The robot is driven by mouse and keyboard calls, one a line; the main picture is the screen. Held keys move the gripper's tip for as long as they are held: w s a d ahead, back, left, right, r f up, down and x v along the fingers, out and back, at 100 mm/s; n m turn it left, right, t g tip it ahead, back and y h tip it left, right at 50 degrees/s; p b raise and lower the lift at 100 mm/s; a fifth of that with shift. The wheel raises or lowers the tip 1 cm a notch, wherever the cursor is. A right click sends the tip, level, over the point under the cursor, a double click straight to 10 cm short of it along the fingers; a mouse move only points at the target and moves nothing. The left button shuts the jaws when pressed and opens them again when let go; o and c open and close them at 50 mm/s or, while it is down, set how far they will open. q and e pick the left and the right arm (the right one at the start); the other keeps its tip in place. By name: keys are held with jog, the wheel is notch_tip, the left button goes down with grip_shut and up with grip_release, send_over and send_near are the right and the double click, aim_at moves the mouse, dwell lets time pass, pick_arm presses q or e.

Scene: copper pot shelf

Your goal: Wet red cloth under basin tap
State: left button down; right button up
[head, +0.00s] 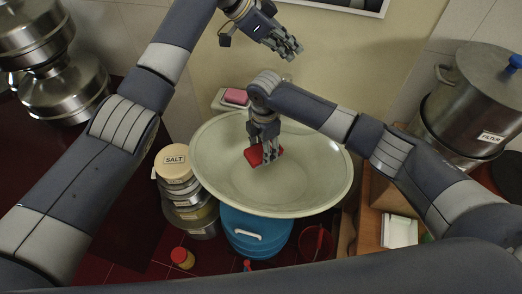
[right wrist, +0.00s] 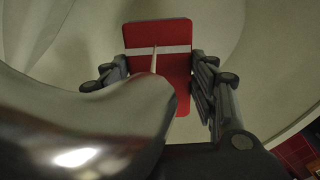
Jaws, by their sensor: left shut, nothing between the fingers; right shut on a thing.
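The red cloth (head: 258,156) is a small flat piece held inside the pale basin (head: 318,178). My right gripper (head: 266,150) is shut on it. In the right wrist view the cloth (right wrist: 178,32), with a white stripe, sits between the two fingers. A smooth, shiny curved metal part, apparently the tap (right wrist: 90,125), fills the front of that view. A thin pale line runs between it and the cloth; I cannot tell whether it is water. My left gripper (head: 294,46) is shut and empty, near the wall above the basin. The tap is mostly hidden behind my right wrist in the head view.
A pink soap (head: 236,96) lies on a dish behind the basin. A SALT tin (head: 175,162) tops a stack at left. A blue bucket (head: 262,238) stands below the basin. A large FILTER pot (head: 487,100) is at right; steel pots (head: 66,88) are at left.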

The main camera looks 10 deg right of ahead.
pick_arm(q)
jog(key=shift+a, duration=0.1)
jog(key=shift+r, duration=0.1)
jog(key=shift+d, duration=0.35)
jog(key=shift+a+r+p, duration=0.1)
jog(key=shift+r+p, duration=0.15)
jog(key=shift+p, duration=0.1)
jog(key=shift+a+r, duration=0.2)
jog(key=shift+a, duration=0.05)
